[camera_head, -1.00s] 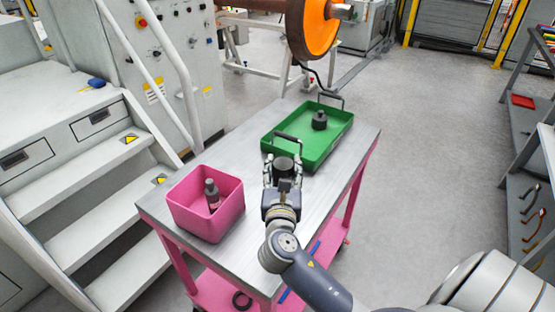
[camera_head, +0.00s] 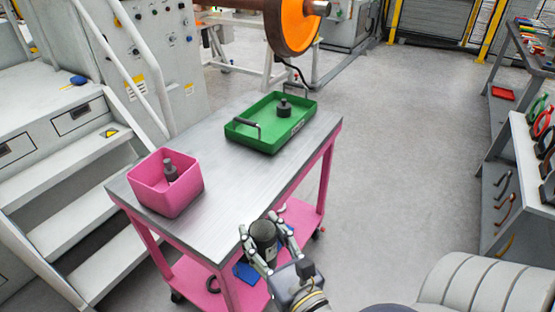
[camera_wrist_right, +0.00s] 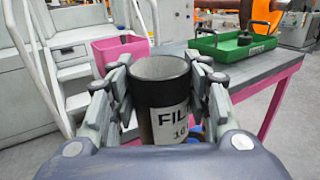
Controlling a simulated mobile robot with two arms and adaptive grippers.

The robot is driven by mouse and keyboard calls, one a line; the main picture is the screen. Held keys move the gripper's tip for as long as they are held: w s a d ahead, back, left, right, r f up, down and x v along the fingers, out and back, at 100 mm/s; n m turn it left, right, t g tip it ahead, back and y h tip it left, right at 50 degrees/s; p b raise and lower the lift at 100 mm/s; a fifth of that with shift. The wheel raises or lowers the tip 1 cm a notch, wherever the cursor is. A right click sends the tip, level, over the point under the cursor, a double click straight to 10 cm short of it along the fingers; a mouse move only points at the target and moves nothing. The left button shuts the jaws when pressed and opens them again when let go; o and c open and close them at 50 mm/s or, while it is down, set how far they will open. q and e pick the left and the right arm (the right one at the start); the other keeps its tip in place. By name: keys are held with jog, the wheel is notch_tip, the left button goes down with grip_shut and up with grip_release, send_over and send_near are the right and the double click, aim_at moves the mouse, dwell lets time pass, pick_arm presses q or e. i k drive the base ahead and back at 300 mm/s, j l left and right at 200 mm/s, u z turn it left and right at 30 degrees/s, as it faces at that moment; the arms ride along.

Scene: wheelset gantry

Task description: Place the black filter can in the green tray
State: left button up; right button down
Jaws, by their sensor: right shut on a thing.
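The black filter can (camera_head: 263,236) is upright in my right gripper (camera_head: 264,240), whose fingers are shut on its two sides. The can shows in the right wrist view (camera_wrist_right: 160,90) with a white label partly reading "FIL". It is held by the table's near edge, apart from the green tray. The green tray (camera_head: 252,142) stands at the far right end of the tabletop, with black handles. A small dark knobbed object (camera_head: 284,108) sits inside it; the rest of its floor looks bare. My left gripper is not in view.
A pink bin (camera_head: 165,198) holding a dark bottle (camera_head: 171,172) stands at the table's left end. The grey tabletop (camera_head: 215,185) between bin and tray is clear. Steps (camera_head: 75,210) stand left, a tool shelf (camera_head: 520,150) right.

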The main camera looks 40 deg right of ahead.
aim_at(273, 123)
jog(key=i+l+u, duration=0.1)
jog(key=l, duration=0.4)
jog(key=i+l+u, duration=0.15)
jog(key=l, duration=0.4)
jog(key=l+u, duration=0.1)
jog(key=l, duration=0.4)
